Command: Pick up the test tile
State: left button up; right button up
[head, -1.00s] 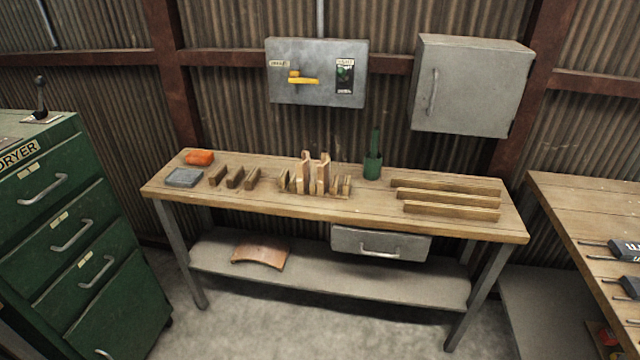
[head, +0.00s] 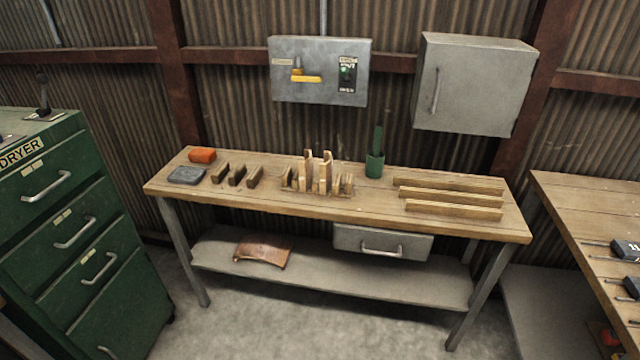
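A reddish-brown, slightly curved tile (head: 262,251) lies on the lower shelf (head: 340,274) of the wooden bench, left of the hanging drawer. The frames do not show by any label which of these two is the test tile. Neither of my grippers shows in the head view, and nothing covers either piece.
A green drawer cabinet (head: 75,235) stands left, another table (head: 590,220) right. Floor in front is clear.

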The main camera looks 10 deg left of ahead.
aim_at(305, 167)
jog(key=z, duration=0.4)
jog(key=k, duration=0.3)
jog(key=u, duration=1.3)
jog(key=i, duration=0.8)
jog(key=z, duration=0.2)
